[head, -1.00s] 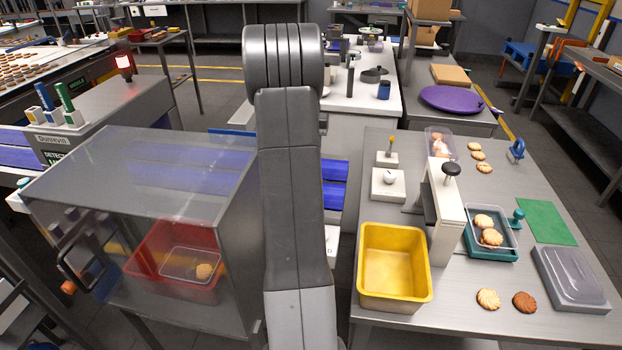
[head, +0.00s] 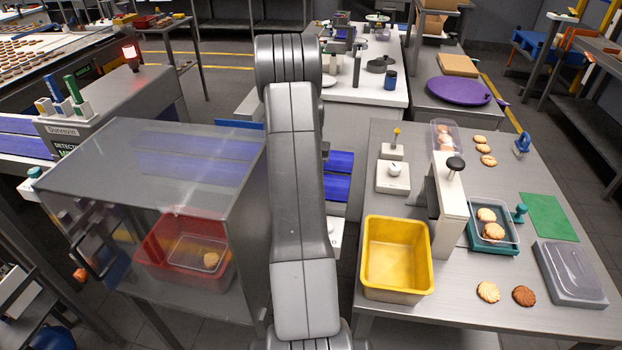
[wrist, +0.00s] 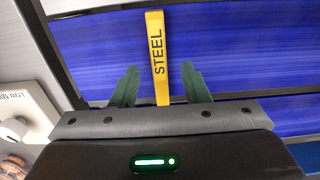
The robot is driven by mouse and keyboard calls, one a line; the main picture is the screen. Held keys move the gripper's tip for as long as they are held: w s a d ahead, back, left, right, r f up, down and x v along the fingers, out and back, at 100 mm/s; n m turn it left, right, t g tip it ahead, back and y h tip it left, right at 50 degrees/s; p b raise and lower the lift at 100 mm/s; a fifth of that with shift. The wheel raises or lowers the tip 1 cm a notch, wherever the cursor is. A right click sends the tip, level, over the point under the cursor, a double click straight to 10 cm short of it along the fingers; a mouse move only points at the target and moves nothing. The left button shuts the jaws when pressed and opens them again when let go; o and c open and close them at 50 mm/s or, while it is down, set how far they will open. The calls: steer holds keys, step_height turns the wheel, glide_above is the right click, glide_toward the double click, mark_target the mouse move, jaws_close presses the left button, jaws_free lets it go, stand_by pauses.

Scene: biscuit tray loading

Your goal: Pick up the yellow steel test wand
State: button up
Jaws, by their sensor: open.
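The yellow wand (wrist: 158,40), lettered STEEL, stands out in the wrist view against a blue surface. Its lower end runs behind the body of my gripper (wrist: 160,86). The gripper's two green fingers are apart, one on each side of the wand, with a visible gap on both sides. Nothing is held. In the head view my arm fills the middle, and I can make out neither the gripper nor the wand there.
A clear cabinet (head: 150,150) with a red bin (head: 150,262) inside stands left of my arm. A holder (head: 75,122) with blue and green wands sits on the detector at the left. A yellow bin (head: 397,292) stands on the right table's near corner.

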steer(key=shift+f, duration=0.95)
jaws_close()
steer(key=shift+r, duration=0.1)
